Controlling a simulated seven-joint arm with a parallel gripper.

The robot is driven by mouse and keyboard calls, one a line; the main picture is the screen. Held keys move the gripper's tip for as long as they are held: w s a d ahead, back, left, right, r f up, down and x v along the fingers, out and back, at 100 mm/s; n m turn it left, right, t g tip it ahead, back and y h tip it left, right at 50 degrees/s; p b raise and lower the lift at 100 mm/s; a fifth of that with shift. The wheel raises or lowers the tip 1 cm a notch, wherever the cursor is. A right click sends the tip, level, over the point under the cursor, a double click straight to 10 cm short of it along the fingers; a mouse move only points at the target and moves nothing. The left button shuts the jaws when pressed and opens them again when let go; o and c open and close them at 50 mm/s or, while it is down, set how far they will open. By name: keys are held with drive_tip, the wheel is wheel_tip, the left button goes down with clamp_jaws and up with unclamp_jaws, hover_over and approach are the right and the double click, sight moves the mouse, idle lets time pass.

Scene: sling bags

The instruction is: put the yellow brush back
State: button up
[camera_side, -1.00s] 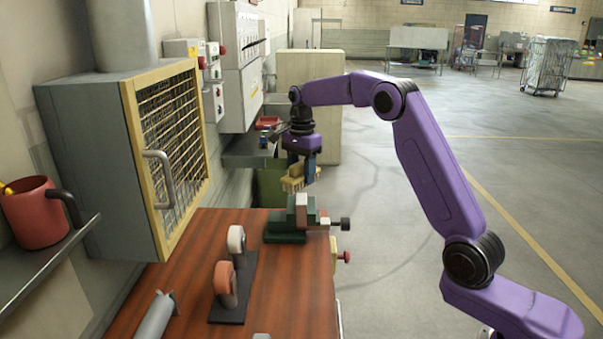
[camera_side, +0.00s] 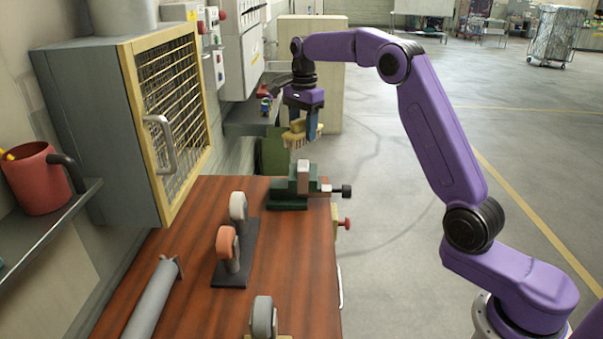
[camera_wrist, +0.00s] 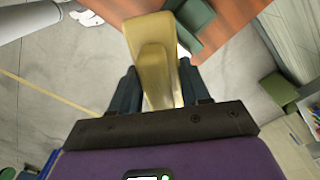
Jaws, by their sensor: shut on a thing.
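The yellow brush (camera_side: 296,138) is held in my gripper (camera_side: 305,130), bristles down, above and just behind the green vise (camera_side: 291,192) at the far end of the bench. There is a visible gap between the bristles and the vise. In the wrist view the brush (camera_wrist: 150,50) sits between the two dark fingers of my gripper (camera_wrist: 158,90), its tan body pointing away from the palm. The bristles are hidden there. The brush's place of rest cannot be told from these frames.
A mesh-door cabinet (camera_side: 172,120) stands at left. A grey shelf (camera_side: 250,118) with small coloured things lies behind my gripper. The floor at right is open.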

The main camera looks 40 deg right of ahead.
drive_tip(key=s+a+f+n, duration=0.1)
drive_tip(key=s+a+n, duration=0.3)
drive_tip(key=s+a, duration=1.15)
drive_tip(key=s+a+f+n, duration=0.1)
drive_tip(key=s+f+n, duration=0.15)
drive_tip(key=s, duration=0.65)
drive_tip(key=s+a+f+n, duration=0.15)
drive_tip(key=s+f, duration=0.25)
drive_tip(key=s, duration=0.5)
drive_tip(key=w+a+f, duration=0.1)
drive_tip(key=w+f, duration=0.2)
drive_tip(key=w, duration=0.1)
drive_tip(key=w+a+f, duration=0.2)
drive_tip(key=w+f, duration=0.1)
drive_tip(key=w, duration=0.1)
drive_tip(key=w+a+f, duration=0.1)
drive_tip(key=w+f, duration=0.2)
drive_tip(key=w, duration=0.1)
drive_tip(key=shift+a+f, duration=0.3)
drive_tip(key=shift+w+a+f, duration=0.1)
drive_tip(key=shift+w+f, duration=0.1)
drive_tip(key=shift+f, duration=1.55)
